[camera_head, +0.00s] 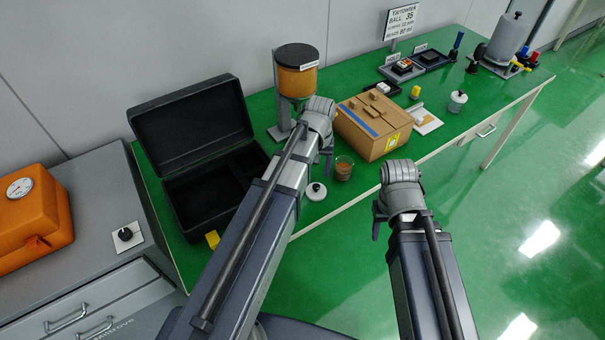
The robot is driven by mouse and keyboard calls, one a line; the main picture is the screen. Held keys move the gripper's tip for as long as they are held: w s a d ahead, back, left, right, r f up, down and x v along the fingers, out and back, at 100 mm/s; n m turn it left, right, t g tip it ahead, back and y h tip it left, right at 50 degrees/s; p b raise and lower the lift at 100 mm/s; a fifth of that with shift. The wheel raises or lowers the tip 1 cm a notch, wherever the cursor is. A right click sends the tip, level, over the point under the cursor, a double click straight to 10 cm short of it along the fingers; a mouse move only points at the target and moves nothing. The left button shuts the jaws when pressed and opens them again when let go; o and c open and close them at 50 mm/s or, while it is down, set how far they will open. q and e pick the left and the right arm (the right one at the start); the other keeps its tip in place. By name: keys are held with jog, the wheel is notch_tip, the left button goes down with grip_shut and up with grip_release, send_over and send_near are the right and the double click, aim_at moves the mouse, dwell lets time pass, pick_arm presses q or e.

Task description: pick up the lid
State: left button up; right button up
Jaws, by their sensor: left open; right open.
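A small white round lid (316,192) with a dark knob lies flat near the front edge of the green table. A glass jar (344,168) with brown contents stands just right of it, with no lid on it. My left gripper (327,162) is above the table, behind and slightly right of the lid in the picture, apart from it. It is open, seen edge-on and partly hidden by its wrist. My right gripper (377,222) is open and empty past the table's front edge, right of the lid.
A cardboard box (373,125) stands right of the jar. An orange-brown container on a stand (297,75) is behind. A white lidded jar (457,101) is further right.

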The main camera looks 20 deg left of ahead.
aim_at(316, 186)
pick_arm(q)
jog(key=f+b, duration=0.7)
jog(key=b, duration=0.1)
jog(key=shift+s+d+f, duration=0.15)
jog(key=shift+d+f, duration=0.05)
jog(key=shift+f, duration=0.2)
jog(key=shift+r, duration=0.1)
grip_shut()
dwell(0.5)
